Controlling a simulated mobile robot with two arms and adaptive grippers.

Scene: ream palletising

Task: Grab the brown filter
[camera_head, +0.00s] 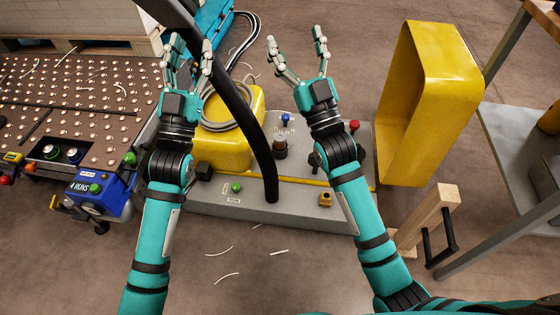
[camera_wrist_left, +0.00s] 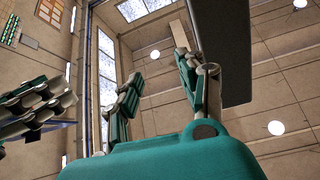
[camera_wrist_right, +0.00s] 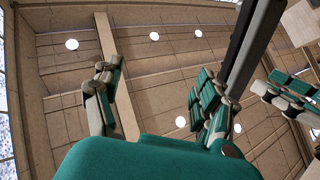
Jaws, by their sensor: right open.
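A small dark brown cylinder (camera_head: 280,147), which looks like the brown filter, stands upright on the grey machine top, with a clear part above it. My right gripper (camera_head: 296,52) is open and empty, above and beyond the cylinder, its wrist just to the right of it. Its spread fingers also show in the right wrist view (camera_wrist_right: 155,98).
A thick black pole (camera_head: 262,150) rises just left of the cylinder. A yellow housing (camera_head: 225,140) with a coiled grey hose sits to the left. A large yellow frame (camera_head: 440,60) stands at right. A studded table (camera_head: 90,105) is at left.

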